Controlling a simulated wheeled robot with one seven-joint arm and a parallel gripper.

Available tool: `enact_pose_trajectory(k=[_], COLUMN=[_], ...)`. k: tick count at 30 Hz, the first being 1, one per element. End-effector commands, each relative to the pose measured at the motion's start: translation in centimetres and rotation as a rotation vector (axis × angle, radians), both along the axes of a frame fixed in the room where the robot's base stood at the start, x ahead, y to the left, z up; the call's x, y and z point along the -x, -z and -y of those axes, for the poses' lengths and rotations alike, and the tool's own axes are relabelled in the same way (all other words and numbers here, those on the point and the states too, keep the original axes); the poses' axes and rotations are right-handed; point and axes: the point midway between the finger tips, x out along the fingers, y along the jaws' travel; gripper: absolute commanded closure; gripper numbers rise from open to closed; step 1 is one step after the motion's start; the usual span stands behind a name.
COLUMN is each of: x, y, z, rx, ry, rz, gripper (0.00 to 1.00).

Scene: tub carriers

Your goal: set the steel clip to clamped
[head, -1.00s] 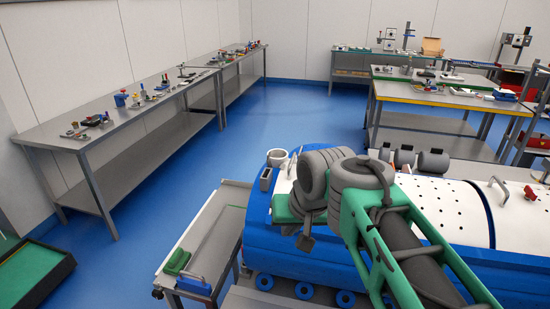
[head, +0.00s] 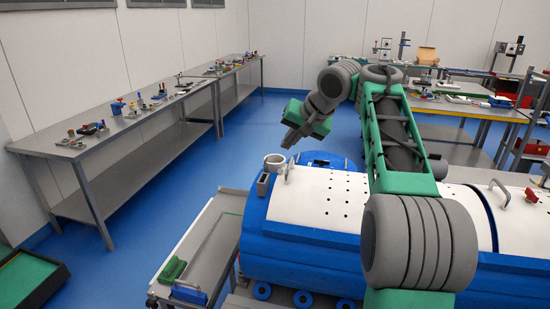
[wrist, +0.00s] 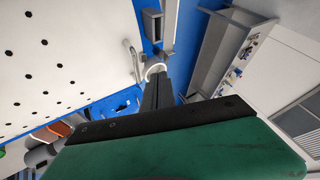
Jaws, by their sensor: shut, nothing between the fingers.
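My gripper (head: 289,140) hangs in the air above the far left end of the blue and white tub (head: 335,200). In the wrist view its fingers (wrist: 157,88) are together with nothing between them. A bent metal piece (head: 290,167) stands up at the left end of the perforated white top; it also shows in the wrist view (wrist: 131,62), left of the fingers and apart from them. I cannot tell whether it is the steel clip, or whether it is clamped. A second bent metal piece (head: 499,189) stands farther right on the top.
A pale round cup (head: 274,162) and a grey open box (head: 263,184) sit at the tub's left end. A tray with a green block (head: 172,270) and a blue part (head: 189,293) lies left of it. Benches (head: 150,125) with small parts line the left wall. Blue floor between is clear.

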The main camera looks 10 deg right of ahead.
Motion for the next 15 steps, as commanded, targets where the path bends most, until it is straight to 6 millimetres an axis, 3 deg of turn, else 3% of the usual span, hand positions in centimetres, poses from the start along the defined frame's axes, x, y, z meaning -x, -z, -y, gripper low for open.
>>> enact_pose_trajectory(k=[5,15], x=[-0.9,-4.7], y=[1.7,6.6], z=[-0.5,-2.3], rx=[-0.002,0.000], ry=[-0.001,-0.002], rz=[-0.003,-0.002], gripper=[1.00,1.00])
